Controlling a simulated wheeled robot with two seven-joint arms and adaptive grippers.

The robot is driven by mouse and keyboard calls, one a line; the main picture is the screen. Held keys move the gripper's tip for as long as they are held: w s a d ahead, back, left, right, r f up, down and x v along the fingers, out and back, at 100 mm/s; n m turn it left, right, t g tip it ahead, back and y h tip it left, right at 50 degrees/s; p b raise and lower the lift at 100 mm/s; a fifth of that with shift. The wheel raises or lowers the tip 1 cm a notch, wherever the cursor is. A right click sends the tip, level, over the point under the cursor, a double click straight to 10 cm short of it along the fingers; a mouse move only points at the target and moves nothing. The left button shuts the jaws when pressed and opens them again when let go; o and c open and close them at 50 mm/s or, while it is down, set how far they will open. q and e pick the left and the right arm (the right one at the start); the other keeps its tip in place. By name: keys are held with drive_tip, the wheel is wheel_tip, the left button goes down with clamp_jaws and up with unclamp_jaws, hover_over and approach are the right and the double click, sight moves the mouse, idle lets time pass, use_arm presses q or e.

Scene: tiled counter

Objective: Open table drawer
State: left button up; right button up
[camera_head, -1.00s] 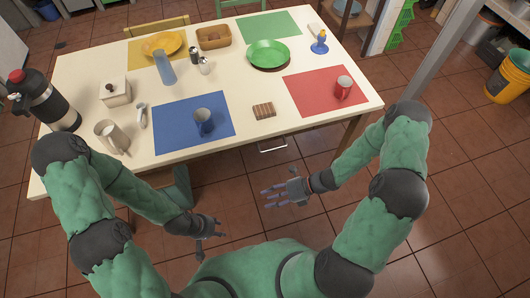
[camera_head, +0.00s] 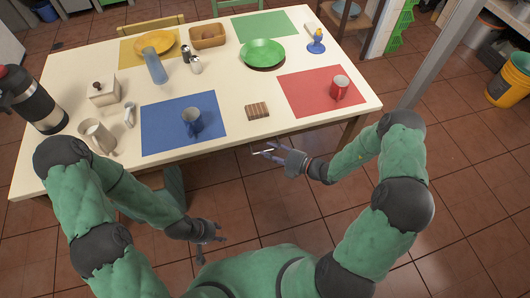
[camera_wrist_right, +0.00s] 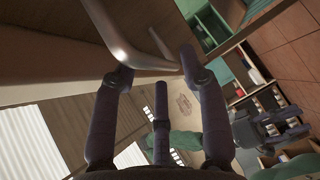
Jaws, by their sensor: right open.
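The cream table (camera_head: 240,115) has a drawer at its near edge, mostly hidden under the tabletop in the head view. Its metal handle (camera_head: 257,149) shows just below that edge. In the right wrist view the curved handle (camera_wrist_right: 112,38) runs across the upper middle, close to the fingertips. My right gripper (camera_head: 272,155) is open at the handle; its fingers (camera_wrist_right: 155,75) are spread, with the bar near their tips. I cannot tell whether they touch it. My left gripper (camera_head: 211,247) hangs low in front of the table, empty with its fingers apart.
A blue mat (camera_head: 160,137) with a mug (camera_head: 191,122), a brown coaster (camera_head: 257,111) and a red mat (camera_head: 300,100) with a red mug (camera_head: 339,88) lie on the tabletop. Tiled floor in front of the table is clear.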

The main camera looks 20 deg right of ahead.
drive_tip(key=shift+x, duration=1.2)
clamp_jaws()
drive_tip(key=shift+s, duration=0.15)
drive_tip(key=s+p, duration=0.7)
drive_tip(key=s, duration=1.4)
drive_tip(key=shift+d, duration=0.45)
drive_tip(key=shift+s, duration=0.1)
